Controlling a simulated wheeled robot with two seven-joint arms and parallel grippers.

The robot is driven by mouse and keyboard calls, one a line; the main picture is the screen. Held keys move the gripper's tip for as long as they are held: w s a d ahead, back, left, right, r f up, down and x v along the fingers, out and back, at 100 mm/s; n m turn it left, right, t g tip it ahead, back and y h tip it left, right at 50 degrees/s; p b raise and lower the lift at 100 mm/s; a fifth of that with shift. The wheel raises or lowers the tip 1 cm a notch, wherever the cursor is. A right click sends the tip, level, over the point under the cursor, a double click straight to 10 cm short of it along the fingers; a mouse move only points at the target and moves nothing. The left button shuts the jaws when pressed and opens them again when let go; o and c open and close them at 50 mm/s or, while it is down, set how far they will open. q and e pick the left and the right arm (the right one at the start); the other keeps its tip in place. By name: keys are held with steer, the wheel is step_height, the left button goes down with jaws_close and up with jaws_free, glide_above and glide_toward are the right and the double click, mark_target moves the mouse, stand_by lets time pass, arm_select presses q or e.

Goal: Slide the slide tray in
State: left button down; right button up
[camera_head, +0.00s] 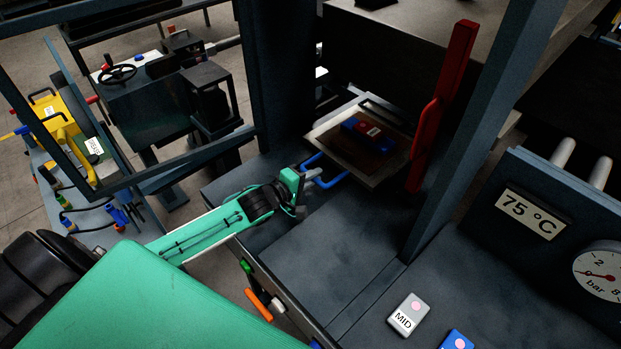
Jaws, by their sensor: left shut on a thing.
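The slide tray (394,176) is a light, flat plate with a dark brown middle, lying in the press opening between the dark uprights. A blue and red block with a small label (371,132) lies on it. A blue handle (322,178) sticks out at the tray's near left edge. My left gripper (303,190), at the end of the green arm, is shut on the blue handle. Its fingertips are small and partly hidden in the picture. My right gripper is not in view.
A red upright bar with a handle (440,110) stands right beside the tray. The dark press bed (330,255) in front is clear. A grey MID block (408,314) and a blue block (456,341) lie at the front right. A panel reading 75 °C (532,213) and a pressure gauge (601,273) are at right.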

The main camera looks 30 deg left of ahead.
mark_target(334, 163)
arm_select(q)
steer(key=x, duration=0.2)
steer(key=r+x, duration=0.1)
steer(key=x, duration=0.2)
steer(key=b+x, duration=0.1)
steer(key=x, duration=0.1)
steer(key=shift+w+d+r, duration=0.15)
steer(key=shift+w, duration=0.3)
steer(key=c, duration=1.5)
jaws_free()
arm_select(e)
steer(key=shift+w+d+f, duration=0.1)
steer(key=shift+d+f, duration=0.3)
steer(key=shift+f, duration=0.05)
arm_select(q)
steer(key=shift+s, duration=0.1)
